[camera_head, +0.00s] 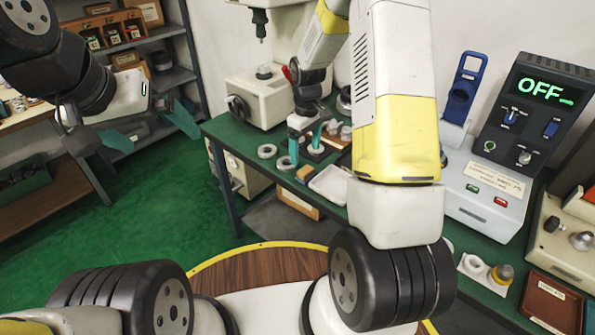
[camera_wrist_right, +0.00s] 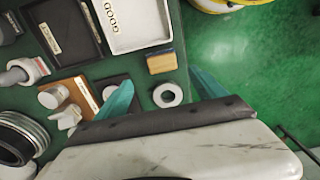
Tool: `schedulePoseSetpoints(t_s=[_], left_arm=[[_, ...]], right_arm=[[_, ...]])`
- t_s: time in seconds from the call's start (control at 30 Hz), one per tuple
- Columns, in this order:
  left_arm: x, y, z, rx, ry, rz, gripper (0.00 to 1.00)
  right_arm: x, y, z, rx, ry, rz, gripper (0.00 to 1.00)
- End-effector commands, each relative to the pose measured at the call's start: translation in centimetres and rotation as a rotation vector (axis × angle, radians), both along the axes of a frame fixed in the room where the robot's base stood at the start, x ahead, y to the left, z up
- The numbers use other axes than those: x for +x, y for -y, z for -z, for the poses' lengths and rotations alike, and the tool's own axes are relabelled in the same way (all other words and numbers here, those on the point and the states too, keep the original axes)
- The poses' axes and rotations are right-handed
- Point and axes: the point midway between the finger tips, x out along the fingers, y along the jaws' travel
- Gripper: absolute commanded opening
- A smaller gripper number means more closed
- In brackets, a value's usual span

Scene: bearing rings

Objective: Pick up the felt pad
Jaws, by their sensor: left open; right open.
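A small tan block with a darker edge, which looks like the felt pad (camera_wrist_right: 161,62), lies on the green bench beside a white tray. It also shows in the head view (camera_head: 305,174). My right gripper (camera_wrist_right: 164,80) is open and empty, pointing down over the bench. In the right wrist view the pad lies just beyond its fingertips, between their lines. In the head view my right gripper (camera_head: 304,143) is above and behind the pad. My left gripper (camera_head: 150,130) is open and empty, off to the left over the green floor.
A white ring (camera_wrist_right: 168,95) lies close to the pad, between the fingers in the wrist view. The white tray marked GOOD (camera_wrist_right: 138,28) is beside the pad. A brown block with white parts (camera_wrist_right: 68,98) and a black tray (camera_wrist_right: 68,30) stand nearby.

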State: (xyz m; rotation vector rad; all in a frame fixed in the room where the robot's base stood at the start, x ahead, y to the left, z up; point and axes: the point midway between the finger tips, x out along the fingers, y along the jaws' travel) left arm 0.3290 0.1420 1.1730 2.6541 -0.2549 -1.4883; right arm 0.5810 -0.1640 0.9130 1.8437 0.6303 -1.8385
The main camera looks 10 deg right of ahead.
Motion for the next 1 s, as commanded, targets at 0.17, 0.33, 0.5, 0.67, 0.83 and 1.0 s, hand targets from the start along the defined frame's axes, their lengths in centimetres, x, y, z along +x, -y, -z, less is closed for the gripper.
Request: schedulePoseSetpoints(t_s=[0.17,0.33,0.5,0.67,0.83,1.0], left_arm=[[-0.2,0.0,0.0,-0.001,-0.001,-0.003,1.00],[-0.2,0.0,0.0,-0.002,0.000,-0.003,1.00],[-0.2,0.0,0.0,-0.001,0.001,-0.002,1.00],[-0.2,0.0,0.0,-0.001,0.001,-0.002,1.00],[-0.2,0.0,0.0,-0.001,0.001,-0.002,1.00],[-0.1,0.0,0.0,-0.001,0.001,-0.002,1.00]], right_arm=[[0.0,0.0,2.0,-0.002,-0.006,-0.004,0.80],[-0.3,0.0,3.9,-0.001,-0.005,-0.003,0.80],[-0.9,0.0,6.5,-0.001,-0.006,-0.004,0.80],[-0.8,0.0,7.9,-0.001,-0.003,-0.003,0.80],[-0.7,0.0,8.0,0.000,-0.002,-0.002,0.80],[-0.7,0.0,8.0,0.000,-0.002,-0.002,0.60]])
